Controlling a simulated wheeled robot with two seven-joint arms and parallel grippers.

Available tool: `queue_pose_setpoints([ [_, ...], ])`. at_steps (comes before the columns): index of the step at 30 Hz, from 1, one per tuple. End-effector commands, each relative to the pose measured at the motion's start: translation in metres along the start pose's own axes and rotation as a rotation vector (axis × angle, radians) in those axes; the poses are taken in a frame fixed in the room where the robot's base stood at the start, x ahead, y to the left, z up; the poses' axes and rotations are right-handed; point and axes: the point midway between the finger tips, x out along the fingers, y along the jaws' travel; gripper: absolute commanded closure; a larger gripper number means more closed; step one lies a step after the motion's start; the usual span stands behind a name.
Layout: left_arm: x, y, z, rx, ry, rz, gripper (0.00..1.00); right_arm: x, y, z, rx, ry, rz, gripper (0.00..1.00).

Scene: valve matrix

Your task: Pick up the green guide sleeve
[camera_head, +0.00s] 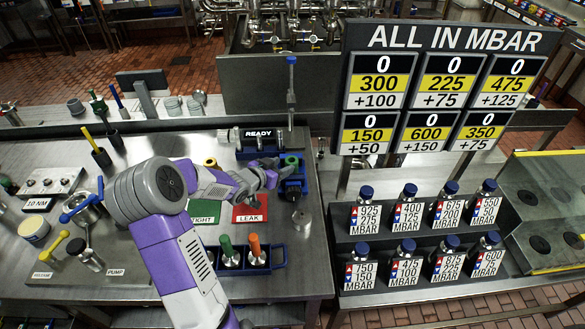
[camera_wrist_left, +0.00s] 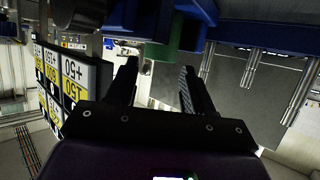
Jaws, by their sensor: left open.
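The green guide sleeve (camera_head: 291,160) appears as a green ring at the top of a blue fixture (camera_head: 293,185) near the back right of the table. In the left wrist view a green cylindrical part (camera_wrist_left: 162,42) lies just beyond the fingertips, beside a blue body (camera_wrist_left: 255,32). My left gripper (camera_head: 272,176) is at the left side of the fixture. In its wrist view the two fingers (camera_wrist_left: 158,68) stand apart with nothing between them. The head view does not show clearly whether a finger touches the sleeve. My right gripper is not in view.
A green pad (camera_head: 205,211) and a red LEAK pad (camera_head: 250,213) lie under my left arm. A blue holder (camera_head: 262,262) with green- and orange-handled tools stands in front. A READY unit (camera_head: 258,134) is behind. Labelled bottles (camera_head: 366,213) stand on a rack at right.

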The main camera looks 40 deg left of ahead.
Motion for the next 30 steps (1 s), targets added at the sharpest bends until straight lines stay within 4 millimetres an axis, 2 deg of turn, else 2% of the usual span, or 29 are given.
queue_pose_setpoints([
  [3,0.021,0.0,0.002,0.0,0.002,0.002,0.48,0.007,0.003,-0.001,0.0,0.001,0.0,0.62],
  [6,0.031,0.0,0.001,0.0,0.001,0.001,0.48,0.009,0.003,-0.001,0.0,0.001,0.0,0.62],
  [14,0.035,-0.001,0.0,0.001,0.0,0.0,0.48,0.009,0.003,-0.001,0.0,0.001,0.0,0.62],
  [15,0.035,-0.001,0.0,0.001,0.0,0.0,0.5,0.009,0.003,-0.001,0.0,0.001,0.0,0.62],
  [23,0.034,-0.001,0.0,0.001,0.0,0.0,0.9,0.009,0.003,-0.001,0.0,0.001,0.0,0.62],
  [30,0.034,-0.001,-0.002,0.001,0.002,0.0,0.91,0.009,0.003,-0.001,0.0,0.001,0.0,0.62],
])
